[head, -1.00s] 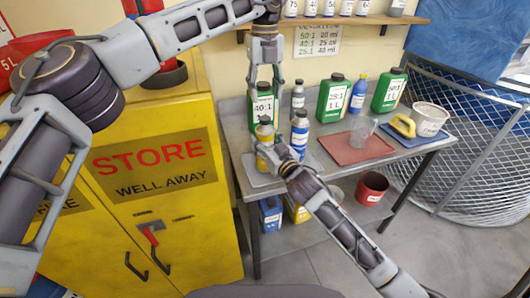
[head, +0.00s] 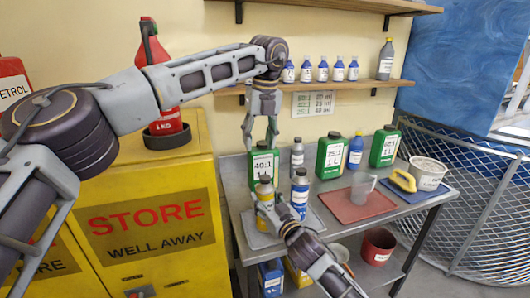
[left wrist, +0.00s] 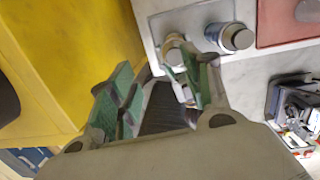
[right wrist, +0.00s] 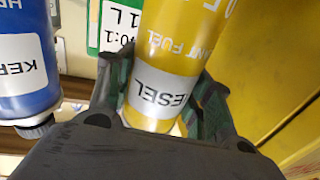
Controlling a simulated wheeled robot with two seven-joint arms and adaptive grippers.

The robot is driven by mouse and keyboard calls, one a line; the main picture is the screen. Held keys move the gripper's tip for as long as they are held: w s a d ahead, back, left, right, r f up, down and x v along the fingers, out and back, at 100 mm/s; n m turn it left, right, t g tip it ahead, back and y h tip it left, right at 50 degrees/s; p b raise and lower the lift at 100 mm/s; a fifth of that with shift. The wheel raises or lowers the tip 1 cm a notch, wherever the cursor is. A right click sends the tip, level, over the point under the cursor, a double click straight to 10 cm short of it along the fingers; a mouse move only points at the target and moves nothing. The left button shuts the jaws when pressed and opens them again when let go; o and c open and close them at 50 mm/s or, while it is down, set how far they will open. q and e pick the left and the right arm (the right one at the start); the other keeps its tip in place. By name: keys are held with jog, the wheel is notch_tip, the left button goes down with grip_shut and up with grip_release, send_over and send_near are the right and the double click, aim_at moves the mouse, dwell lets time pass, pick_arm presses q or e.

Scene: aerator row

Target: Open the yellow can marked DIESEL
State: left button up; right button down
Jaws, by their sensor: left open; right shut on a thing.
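The yellow can (head: 264,193) marked DIESEL stands at the front left of the steel bench, its cap (head: 264,179) on top. Its label shows upside down in the right wrist view (right wrist: 158,92). My right gripper (head: 274,214) is shut around the can's body, one finger on each side. My left gripper (head: 260,138) is open and points down above the can, its fingers apart. In the left wrist view the can's cap (left wrist: 174,52) appears near the right-hand finger of my left gripper (left wrist: 160,88); I cannot tell whether they touch.
A blue can (head: 299,194) stands close right of the yellow can. A green 40:1 bottle (head: 263,160) stands behind. The yellow cabinet (head: 150,180) is at left, the shelf (head: 340,87) above.

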pick_arm(q)
notch_tip(320, 180, down, 3)
jog(key=m, duration=0.9)
jog(key=m+g, duration=0.1)
jog(key=m, duration=0.9)
jog(key=shift+s+f+m, duration=0.1)
jog(key=shift+f+m, duration=0.1)
jog(key=shift+m, duration=0.1)
jog(key=m, duration=0.5)
jog(key=shift+s+d+m+h, duration=0.1)
jog(key=shift+d+m+h, duration=0.2)
jog(key=shift+d+h, duration=0.1)
jog(key=m, duration=0.5)
jog(key=shift+d, duration=0.25)
jog(key=m, duration=0.5)
jog(key=shift+d, duration=0.1)
jog(key=m, duration=0.5)
jog(key=shift+m, duration=0.3)
jog(key=shift+f, duration=0.2)
